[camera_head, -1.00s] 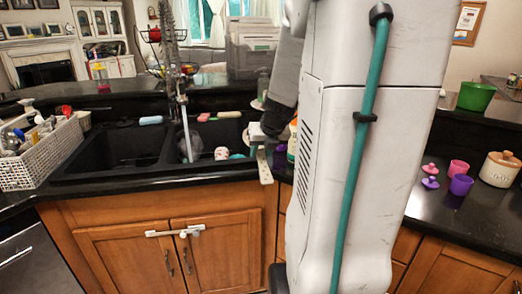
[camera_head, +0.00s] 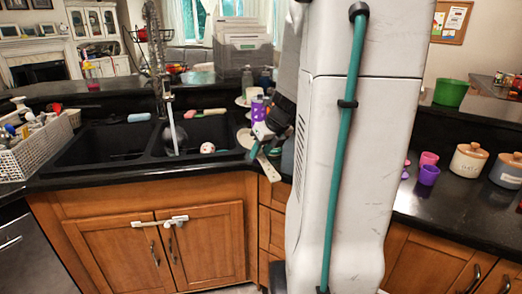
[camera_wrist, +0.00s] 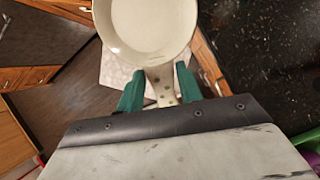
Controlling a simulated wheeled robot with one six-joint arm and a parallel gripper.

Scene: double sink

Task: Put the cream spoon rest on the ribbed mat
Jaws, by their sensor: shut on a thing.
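The cream spoon rest (camera_wrist: 150,24) is a shallow round dish with a short handle, at the top middle of the wrist view, its far edge cut off. My gripper (camera_wrist: 160,90) is shut on the handle (camera_wrist: 160,79), one green finger on each side. The dish extends beyond the fingertips, with the wooden floor visible below to the left. In the head view my gripper (camera_head: 257,146) is small, near the counter's front edge just right of the sink, partly hidden by my arm. I cannot make out the ribbed mat in either view.
The black double sink (camera_head: 150,140) lies left of my gripper, with a faucet (camera_head: 160,60) at its back. A white basket (camera_head: 35,145) stands further left. A purple item (camera_head: 258,108) is behind my gripper. Cups (camera_head: 428,172) and a cream canister (camera_head: 468,160) are on the right counter.

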